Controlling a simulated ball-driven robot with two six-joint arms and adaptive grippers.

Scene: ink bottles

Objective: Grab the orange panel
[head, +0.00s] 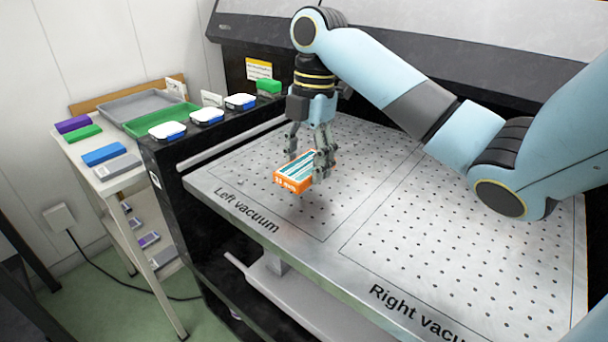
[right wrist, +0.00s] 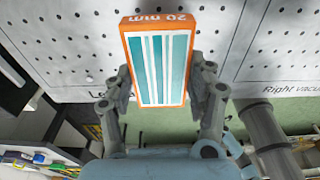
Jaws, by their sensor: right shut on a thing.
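The orange panel (head: 292,182) is a small block with an orange rim, teal and white stripes on top and white lettering on its end. In the head view it is over the left vacuum area. My right gripper (head: 309,160) reaches down from above and is shut on the panel. In the right wrist view the panel (right wrist: 158,60) sits between the two fingers of my right gripper (right wrist: 160,95), its lettered end pointing away from the wrist. I cannot tell whether the panel touches the bed. My left gripper is not in view.
The perforated vacuum bed (head: 400,235) is otherwise clear. Several white-and-blue boxes (head: 207,116) and a green block (head: 269,86) line its left ledge. A side table holds a grey tray (head: 140,105), a green tray (head: 160,118) and coloured blocks (head: 104,154).

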